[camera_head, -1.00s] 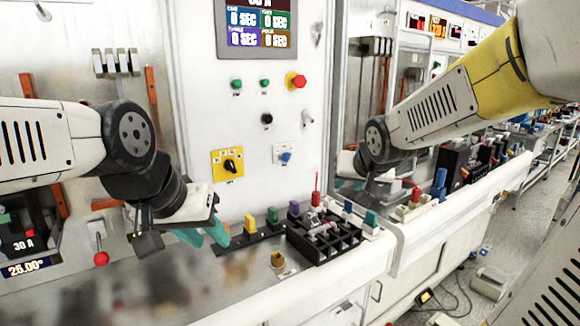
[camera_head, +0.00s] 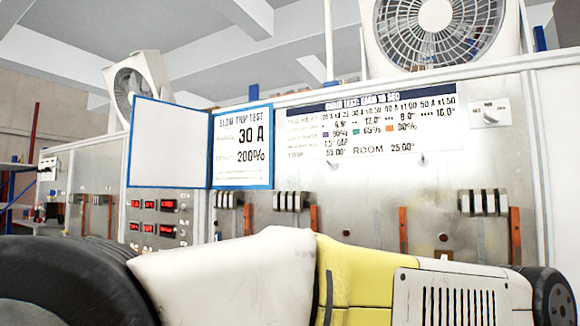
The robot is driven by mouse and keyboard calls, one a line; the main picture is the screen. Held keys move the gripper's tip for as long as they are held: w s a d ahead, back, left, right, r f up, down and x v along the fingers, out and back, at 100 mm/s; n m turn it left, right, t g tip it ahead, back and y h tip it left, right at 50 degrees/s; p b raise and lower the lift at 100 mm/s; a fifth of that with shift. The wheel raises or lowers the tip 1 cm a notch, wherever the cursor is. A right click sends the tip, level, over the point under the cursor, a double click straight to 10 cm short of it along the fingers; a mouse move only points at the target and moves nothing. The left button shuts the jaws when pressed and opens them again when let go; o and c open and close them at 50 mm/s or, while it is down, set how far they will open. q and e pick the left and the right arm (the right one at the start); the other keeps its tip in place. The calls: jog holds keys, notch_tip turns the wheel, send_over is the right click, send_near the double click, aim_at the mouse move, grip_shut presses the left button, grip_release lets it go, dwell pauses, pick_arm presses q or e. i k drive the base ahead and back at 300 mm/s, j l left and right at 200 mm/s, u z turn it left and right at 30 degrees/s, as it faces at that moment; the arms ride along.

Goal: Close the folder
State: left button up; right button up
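The folder (camera_head: 242,148) stands open against the front of the test bench. It has a blue border. Its blank white cover (camera_head: 166,142) is swung out to the left of the printed page. The page reads "SLOW TRIP TEST", "30 A" and "200%". A white and yellow link of one of my arms crosses the bottom of the picture, below the folder and apart from it in the picture. Neither gripper is in view.
A printed chart (camera_head: 375,130) is on the panel right of the folder. Red digital displays (camera_head: 150,204) sit below the cover. Fans (camera_head: 436,33) stand on top. My arm hides the lower bench.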

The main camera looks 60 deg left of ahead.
aim_at(169, 143)
jog(key=k+j, duration=0.3)
jog(key=j, duration=0.3)
jog(key=k+j, duration=0.25)
jog(key=j, duration=0.4)
jog(key=k+j, duration=0.3)
jog(key=j, duration=0.3)
jog(key=k+j, duration=0.25)
jog(key=j, duration=0.4)
jog(key=k+j+u, duration=0.1)
jog(key=k+j, duration=0.2)
jog(key=j, duration=0.3)
jog(key=k+j, duration=0.25)
jog(key=j, duration=0.4)
jog(key=k+j, duration=0.25)
jog(key=j, duration=0.4)
jog(key=k+j, duration=0.25)
jog(key=j, duration=0.35)
